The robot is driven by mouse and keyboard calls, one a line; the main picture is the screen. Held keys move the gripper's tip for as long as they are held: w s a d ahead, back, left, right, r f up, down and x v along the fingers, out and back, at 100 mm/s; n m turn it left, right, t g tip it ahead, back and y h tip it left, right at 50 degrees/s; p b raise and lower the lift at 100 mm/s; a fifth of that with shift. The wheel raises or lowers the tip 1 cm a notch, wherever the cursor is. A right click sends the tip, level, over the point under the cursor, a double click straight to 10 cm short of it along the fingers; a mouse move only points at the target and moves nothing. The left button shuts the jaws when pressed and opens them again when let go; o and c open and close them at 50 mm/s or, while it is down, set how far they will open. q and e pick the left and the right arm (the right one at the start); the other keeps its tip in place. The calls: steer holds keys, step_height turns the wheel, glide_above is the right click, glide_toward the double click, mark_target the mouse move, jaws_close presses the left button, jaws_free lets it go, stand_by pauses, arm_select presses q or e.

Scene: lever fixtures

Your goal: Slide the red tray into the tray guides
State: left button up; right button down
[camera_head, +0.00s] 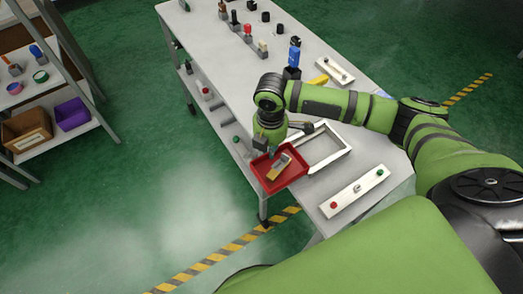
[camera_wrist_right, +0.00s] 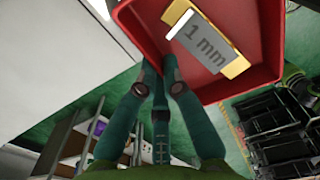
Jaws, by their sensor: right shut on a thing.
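The red tray (camera_head: 295,177) is held at the near left edge of the white table, partly over the floor. A grey and yellow block marked "1 mm" (camera_head: 279,167) lies in it. The white frame of the tray guides (camera_head: 336,158) lies on the table just right of and behind the tray. Its opening looks empty. My right gripper (camera_head: 270,152) is shut on the tray's wall on the table-left side. In the right wrist view the fingers (camera_wrist_right: 157,78) meet at the rim of the red tray (camera_wrist_right: 262,62). My left gripper is out of view.
A white panel with red and green buttons (camera_head: 354,191) lies at the table's near end. A yellow piece (camera_head: 319,80) and another white panel (camera_head: 335,70) lie beyond the frame. Several small fixtures stand farther back. A shelf with bins (camera_head: 27,130) stands at left.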

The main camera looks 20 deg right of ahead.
steer(key=shift+d, duration=0.65)
steer(key=shift+w, duration=0.1)
steer(key=shift+r, duration=0.1)
steer(key=shift+p, duration=0.6)
stand_by(0.5)
steer(key=shift+p, duration=0.45)
stand_by(0.5)
steer(key=shift+p, duration=0.45)
steer(key=shift+w+d+p, duration=0.15)
steer(key=shift+d, duration=0.7)
steer(key=shift+w+d+p, duration=0.1)
steer(key=shift+d+p, duration=0.05)
steer(key=shift+d, duration=0.7)
